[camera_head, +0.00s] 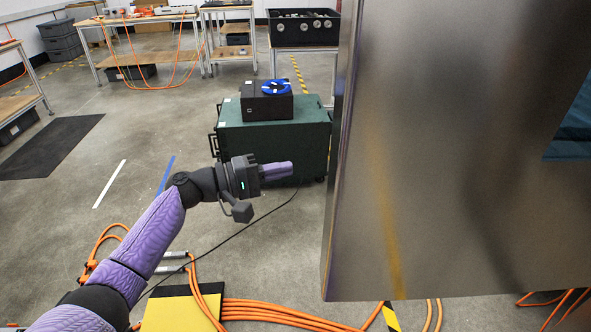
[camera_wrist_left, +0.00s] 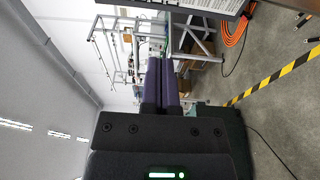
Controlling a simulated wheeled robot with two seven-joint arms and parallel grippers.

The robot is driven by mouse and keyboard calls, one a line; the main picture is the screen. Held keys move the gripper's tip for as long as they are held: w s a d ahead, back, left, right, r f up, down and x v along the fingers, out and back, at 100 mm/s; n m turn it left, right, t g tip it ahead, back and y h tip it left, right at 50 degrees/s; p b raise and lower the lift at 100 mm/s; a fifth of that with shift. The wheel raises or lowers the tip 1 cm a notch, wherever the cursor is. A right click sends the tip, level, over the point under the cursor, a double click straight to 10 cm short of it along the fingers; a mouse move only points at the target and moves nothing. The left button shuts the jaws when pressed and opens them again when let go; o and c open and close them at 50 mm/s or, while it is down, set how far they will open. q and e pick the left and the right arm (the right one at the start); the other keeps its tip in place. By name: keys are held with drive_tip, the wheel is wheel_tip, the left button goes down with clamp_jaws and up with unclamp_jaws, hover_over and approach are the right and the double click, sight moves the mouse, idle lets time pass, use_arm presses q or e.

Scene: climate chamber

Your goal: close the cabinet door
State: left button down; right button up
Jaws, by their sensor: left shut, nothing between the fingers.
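A large brushed-metal panel, which looks like the cabinet door (camera_head: 455,160), fills the right side of the head view, with its left edge upright. The cabinet body cannot be clearly made out. My left gripper (camera_head: 290,168) is to the left of the door's edge, its purple fingers pointing right towards it. In the picture a small gap shows between the fingertips and the door. The fingers are together and empty; they also show closed in the left wrist view (camera_wrist_left: 162,65). My right gripper is not in view.
A green cart (camera_head: 262,140) with a black box (camera_head: 267,107) and a blue ring (camera_head: 276,87) stands behind my left gripper. Orange cables (camera_head: 290,312) and a yellow-topped block (camera_head: 180,310) lie on the floor below. Workbenches (camera_head: 150,18) stand at the back. Floor at left is mostly clear.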

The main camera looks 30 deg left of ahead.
use_arm(q)
drive_tip(key=b+x, duration=0.1)
drive_tip(key=x, duration=0.7)
drive_tip(key=shift+s+d+f+p, duration=0.1)
drive_tip(key=shift+s+d+p, duration=0.15)
drive_tip(key=shift+s, duration=0.45)
drive_tip(key=shift+s+d+r+p, duration=0.1)
drive_tip(key=shift+s+d, duration=0.1)
drive_tip(key=shift+s, duration=0.45)
drive_tip(key=shift+s+d+f+p, duration=0.1)
drive_tip(key=shift+s+d+p, duration=0.15)
drive_tip(key=shift+s, duration=0.45)
